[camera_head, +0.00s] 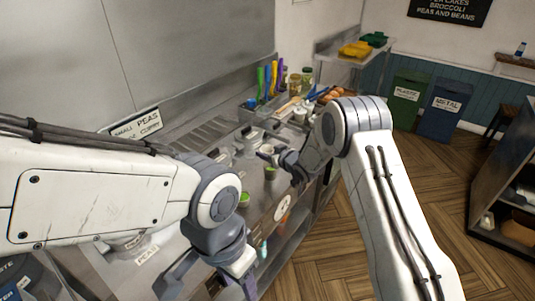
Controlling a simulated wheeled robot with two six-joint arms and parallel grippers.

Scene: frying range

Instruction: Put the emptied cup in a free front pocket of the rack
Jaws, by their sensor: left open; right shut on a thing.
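My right gripper (277,156) is shut on a small pale cup (266,149) over the steel counter. The cup is small in the view, and its inside cannot be made out. A grey metal fixture (247,141) with pale parts stands just behind and left of the cup; I cannot tell whether it is the rack, and no pockets can be made out. My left gripper (213,281) is open and empty at the lower middle, in front of the counter edge and apart from the cup.
Cups with green contents stand on the counter, one near the front edge (244,199) and one below my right gripper (270,172). Coloured-handled utensils (269,80) and jars stand at the back. Green (405,97) and blue (441,110) bins stand far right. My arms hide much of the counter.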

